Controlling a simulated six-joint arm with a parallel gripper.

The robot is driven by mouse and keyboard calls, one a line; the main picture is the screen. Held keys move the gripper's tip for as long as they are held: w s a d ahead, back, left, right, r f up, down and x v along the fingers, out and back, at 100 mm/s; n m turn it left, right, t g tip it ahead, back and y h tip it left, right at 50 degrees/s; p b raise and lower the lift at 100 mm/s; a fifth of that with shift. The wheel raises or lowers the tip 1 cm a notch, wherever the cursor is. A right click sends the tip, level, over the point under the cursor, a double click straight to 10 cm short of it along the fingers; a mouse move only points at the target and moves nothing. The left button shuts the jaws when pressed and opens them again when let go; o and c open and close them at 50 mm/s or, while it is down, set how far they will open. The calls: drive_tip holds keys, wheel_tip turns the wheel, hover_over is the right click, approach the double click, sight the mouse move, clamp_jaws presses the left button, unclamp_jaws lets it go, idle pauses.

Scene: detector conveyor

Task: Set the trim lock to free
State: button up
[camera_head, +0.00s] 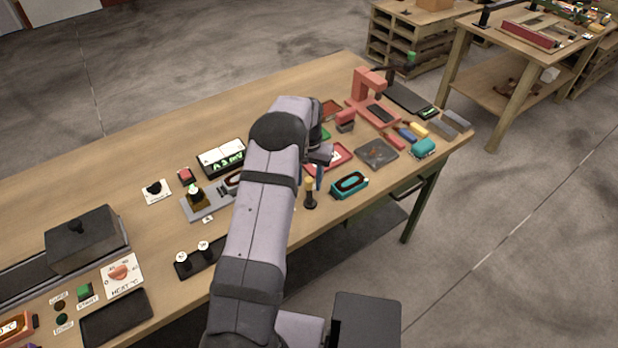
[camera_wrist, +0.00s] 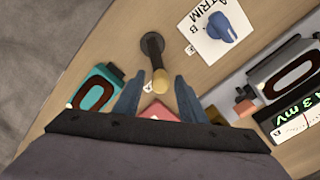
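A black post lever with a round tan knob (camera_wrist: 158,78) stands on a dark round base near the table's front edge; it also shows in the head view (camera_head: 310,193). I cannot read a lock label on it. A white card marked TRIM, with A and B, carries a blue rotary knob (camera_wrist: 222,30) beside the lever in the wrist view; my arm hides it in the head view. My gripper (camera_wrist: 159,84) is open and empty, its fingers apart with the tan knob showing between them. I cannot tell whether they touch it.
A teal-framed device (camera_wrist: 97,88) sits left of the gripper in the wrist view. A grey device (camera_wrist: 280,75) and an mV display (camera_wrist: 298,115) are to the right. A red tray (camera_head: 338,158) lies behind the lever in the head view. Bare wood surrounds the lever's base.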

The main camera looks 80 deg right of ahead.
clamp_jaws()
drive_tip(key=shift+w+n, duration=0.15)
drive_tip(key=shift+n, duration=0.15)
drive_tip(key=shift+w+a+n+b, duration=0.15)
drive_tip(key=shift+w+n+b, duration=0.15)
drive_tip(key=shift+n, duration=0.3)
drive_tip(key=shift+w+a+n+b, duration=0.1)
drive_tip(key=shift+w+n+b, duration=0.15)
drive_tip(key=shift+n, duration=0.35)
drive_tip(key=n, duration=0.1)
drive_tip(key=w+a+n+b, duration=0.1)
drive_tip(key=n, duration=0.1)
drive_tip(key=shift+w+n, duration=0.1)
drive_tip(key=shift+n, duration=0.2)
drive_tip(key=shift+w+a+n, duration=0.2)
drive_tip(key=shift+n, duration=0.4)
drive_tip(key=shift+w+a+n, duration=0.15)
drive_tip(key=shift+a+n, duration=0.05)
drive_tip(key=shift+n, duration=0.4)
drive_tip(key=shift+w+a+r+n+b, duration=0.1)
drive_tip(key=shift+w+a+n+b, duration=0.15)
drive_tip(key=shift+n, duration=0.5)
drive_tip(key=shift+a+n+b, duration=0.1)
drive_tip(key=shift+a+n, duration=0.25)
drive_tip(key=shift+n, duration=0.4)
